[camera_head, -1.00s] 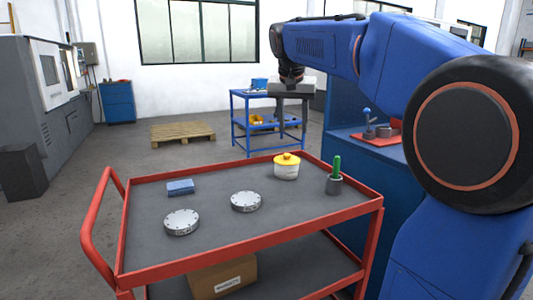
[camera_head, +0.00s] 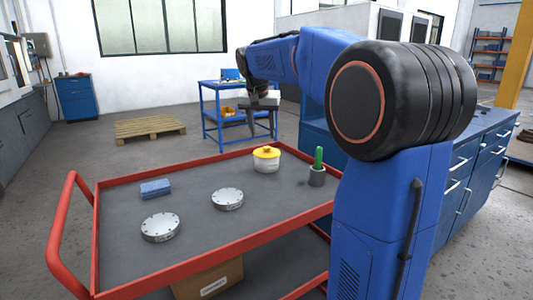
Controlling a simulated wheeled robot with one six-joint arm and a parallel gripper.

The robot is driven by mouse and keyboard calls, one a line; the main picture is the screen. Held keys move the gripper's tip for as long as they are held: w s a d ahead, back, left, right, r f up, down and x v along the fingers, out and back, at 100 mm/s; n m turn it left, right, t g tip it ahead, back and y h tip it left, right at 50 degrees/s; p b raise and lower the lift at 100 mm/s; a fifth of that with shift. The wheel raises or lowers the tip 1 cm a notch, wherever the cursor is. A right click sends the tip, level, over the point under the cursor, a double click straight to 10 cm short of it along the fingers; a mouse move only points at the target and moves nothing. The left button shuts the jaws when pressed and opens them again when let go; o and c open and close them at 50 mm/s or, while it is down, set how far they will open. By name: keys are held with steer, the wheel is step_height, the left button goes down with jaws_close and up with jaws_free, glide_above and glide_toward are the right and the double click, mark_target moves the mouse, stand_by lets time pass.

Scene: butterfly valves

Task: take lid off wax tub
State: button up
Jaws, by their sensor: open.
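The wax tub (camera_head: 266,164) is a small white tub standing upright near the far edge of the red-rimmed cart. Its yellow lid (camera_head: 266,152) with a small knob sits on top. My gripper (camera_head: 263,127) is open and empty, pointing down. In the picture it shows just above the lid, apart from it. How far it is beyond or over the tub is hard to tell.
The cart (camera_head: 103,247) also holds a green brush in a grey cup (camera_head: 317,175) right of the tub, two round metal discs (camera_head: 227,198) (camera_head: 160,227) and a blue block (camera_head: 155,188). A blue table (camera_head: 208,104) and a pallet (camera_head: 150,128) stand behind.

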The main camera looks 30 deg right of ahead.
mark_target(267, 147)
steer(key=shift+d+x, duration=0.2)
steer(key=shift+x, duration=1.5)
steer(key=shift+d+x, duration=0.25)
steer(key=shift+x, duration=1.45)
steer(key=shift+r, duration=0.1)
steer(key=c, duration=1.1)
